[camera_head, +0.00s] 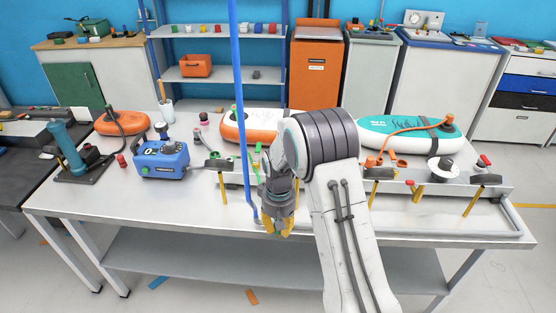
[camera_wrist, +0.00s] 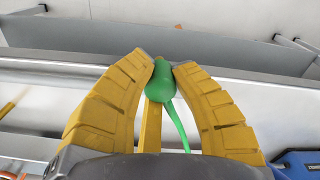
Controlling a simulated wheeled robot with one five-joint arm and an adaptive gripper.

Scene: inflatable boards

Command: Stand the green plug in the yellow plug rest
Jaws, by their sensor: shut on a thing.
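My gripper (camera_head: 277,230) points down over the front part of the metal bench. In the wrist view its yellow fingers (camera_wrist: 163,68) are shut on the rounded body of the green plug (camera_wrist: 162,78). A thin green tail (camera_wrist: 178,125) runs back from the plug. A narrow yellow strip (camera_wrist: 151,125) shows between the fingers behind the plug; I cannot tell what it belongs to. Several slanted yellow pieces stand along the bench rail, one of them a yellow piece (camera_head: 418,193) right of my arm. I cannot tell which is the yellow plug rest.
A blue pump (camera_head: 161,160) stands left on the bench (camera_head: 130,205). A blue upright pole (camera_head: 240,100) rises close beside my gripper. Orange boards (camera_head: 250,125) and a teal board (camera_head: 400,132) lie at the back. The bench front left is mostly clear.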

